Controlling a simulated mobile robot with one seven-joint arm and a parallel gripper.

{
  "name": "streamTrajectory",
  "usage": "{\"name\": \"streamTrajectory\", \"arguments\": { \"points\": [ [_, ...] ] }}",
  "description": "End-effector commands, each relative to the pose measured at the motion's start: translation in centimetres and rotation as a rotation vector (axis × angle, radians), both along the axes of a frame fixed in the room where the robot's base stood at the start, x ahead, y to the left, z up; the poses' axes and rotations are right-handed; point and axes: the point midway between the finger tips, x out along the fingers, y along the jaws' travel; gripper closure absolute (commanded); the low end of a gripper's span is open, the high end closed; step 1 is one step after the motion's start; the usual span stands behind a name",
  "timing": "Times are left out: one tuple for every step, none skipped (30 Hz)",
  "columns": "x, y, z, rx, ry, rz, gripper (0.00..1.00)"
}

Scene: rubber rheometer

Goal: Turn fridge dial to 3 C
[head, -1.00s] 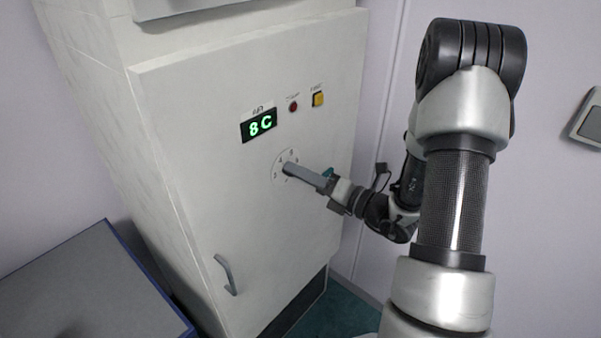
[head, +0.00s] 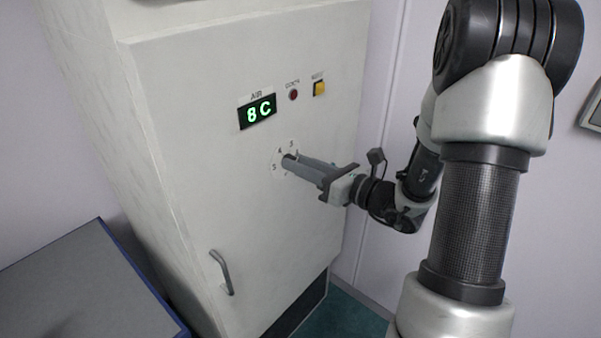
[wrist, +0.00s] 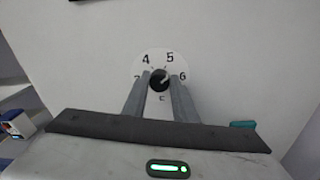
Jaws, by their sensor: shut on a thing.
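The fridge (head: 190,90) is a tall white cabinet with a green display (head: 257,112) reading 8 C. Its dial has a round white scale plate (wrist: 147,60) and a black knob (wrist: 159,80). In the wrist view the numbers 4, 5 and 6 can be read, and a number at the left is partly hidden by a finger. A light pointer mark on the knob points up and right, between 5 and 6. My gripper (wrist: 160,88) is shut on the knob, one finger on each side. In the head view my gripper (head: 290,163) hides much of the dial.
A red button (head: 293,95) and a yellow button (head: 319,88) sit right of the display. A curved door handle (head: 222,272) is lower on the door. A grey-topped, blue-edged table (head: 85,290) stands at the left. The door around the dial is clear.

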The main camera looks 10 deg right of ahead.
Motion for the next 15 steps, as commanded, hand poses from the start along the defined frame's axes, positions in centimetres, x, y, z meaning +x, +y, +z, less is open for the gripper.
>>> {"name": "streamTrajectory", "arguments": {
  "points": [
    [0.01, 0.02, -0.37, -0.038, -0.031, 0.0, 0.97],
    [0.0, 0.03, -0.36, -0.06, -0.048, 0.0, 0.97],
    [-0.02, 0.05, -0.4, -0.092, -0.07, -0.001, 0.97],
    [-0.03, 0.06, -0.4, -0.116, -0.088, 0.0, 0.97],
    [-0.04, 0.08, -0.39, -0.138, -0.104, -0.001, 0.97],
    [-0.06, 0.09, -0.41, -0.168, -0.127, 0.0, 0.97],
    [-0.06, 0.11, -0.38, -0.192, -0.145, 0.0, 0.97],
    [-0.07, 0.13, -0.42, -0.214, -0.16, 0.0, 0.97],
    [-0.08, 0.15, -0.41, -0.246, -0.183, 0.0, 0.97],
    [-0.09, 0.16, -0.44, -0.27, -0.2, 0.0, 0.97],
    [-0.09, 0.18, -0.44, -0.292, -0.216, 0.0, 0.97],
    [-0.11, 0.21, -0.44, -0.323, -0.239, 0.0, 0.97],
    [-0.12, 0.23, -0.45, -0.346, -0.257, 0.001, 0.97],
    [-0.12, 0.25, -0.45, -0.37, -0.274, 0.0, 0.97],
    [-0.13, 0.24, -0.5, -0.401, -0.296, 0.0, 0.97]
  ]
}}
